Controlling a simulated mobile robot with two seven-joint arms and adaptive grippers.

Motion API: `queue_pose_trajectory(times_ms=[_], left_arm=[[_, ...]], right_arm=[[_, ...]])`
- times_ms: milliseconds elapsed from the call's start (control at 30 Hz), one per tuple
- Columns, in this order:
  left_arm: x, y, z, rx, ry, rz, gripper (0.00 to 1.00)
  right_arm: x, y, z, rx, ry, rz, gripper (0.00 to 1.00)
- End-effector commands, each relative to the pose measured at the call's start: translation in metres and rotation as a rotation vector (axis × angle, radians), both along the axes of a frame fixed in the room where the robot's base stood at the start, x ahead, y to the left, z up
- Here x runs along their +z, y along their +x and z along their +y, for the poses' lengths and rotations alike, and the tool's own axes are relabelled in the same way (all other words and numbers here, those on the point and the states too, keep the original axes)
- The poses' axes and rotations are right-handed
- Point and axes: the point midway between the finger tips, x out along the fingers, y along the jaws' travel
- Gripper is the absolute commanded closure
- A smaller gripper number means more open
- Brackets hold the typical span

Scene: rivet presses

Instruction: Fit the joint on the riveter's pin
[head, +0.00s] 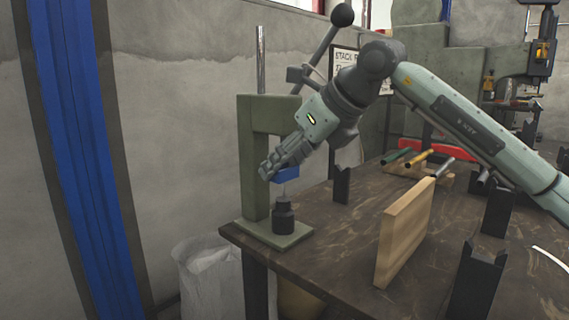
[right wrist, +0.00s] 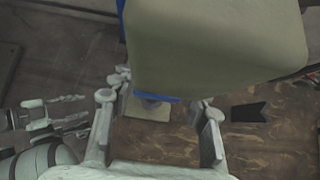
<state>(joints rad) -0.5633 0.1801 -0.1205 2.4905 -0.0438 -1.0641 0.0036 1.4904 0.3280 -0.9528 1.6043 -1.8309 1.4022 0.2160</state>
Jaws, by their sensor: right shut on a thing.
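The green riveter (head: 252,165) stands at the table's left corner, with a black cylinder (head: 284,217) on its base. A thin pale pin (head: 284,189) shows just above the cylinder. My right gripper (head: 273,170) is shut on a blue block, the joint (head: 289,174), under the riveter's upper arm. The joint is above the cylinder; whether it touches the pin I cannot tell. In the right wrist view the fingers (right wrist: 160,108) flank the joint (right wrist: 160,98), mostly hidden by the riveter's olive arm (right wrist: 215,40). My left gripper (right wrist: 60,115) shows at the left edge, its opening unclear.
A wooden board (head: 404,232) stands upright on the dark table (head: 340,235). Black notched stands (head: 476,285) are at the front right. Coloured tubes (head: 418,159) lie at the back. A white bag (head: 208,280) is below the table's left end.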

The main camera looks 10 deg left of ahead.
Motion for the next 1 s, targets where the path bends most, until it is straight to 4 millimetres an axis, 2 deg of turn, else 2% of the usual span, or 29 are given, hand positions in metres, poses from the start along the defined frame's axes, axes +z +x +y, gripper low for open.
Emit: queue_pose_trajectory(times_ms=[367, 1000], left_arm=[[-0.002, 0.0, 0.0, 0.0, 0.0, 0.0, 0.6], [-0.015, 0.0, 0.0, 0.0, 0.0, 0.0, 0.6]], right_arm=[[-0.001, 0.0, 0.0, 0.0, 0.0, 0.0, 0.76], [-0.017, 0.0, 0.0, 0.0, 0.0, 0.0, 0.76]])
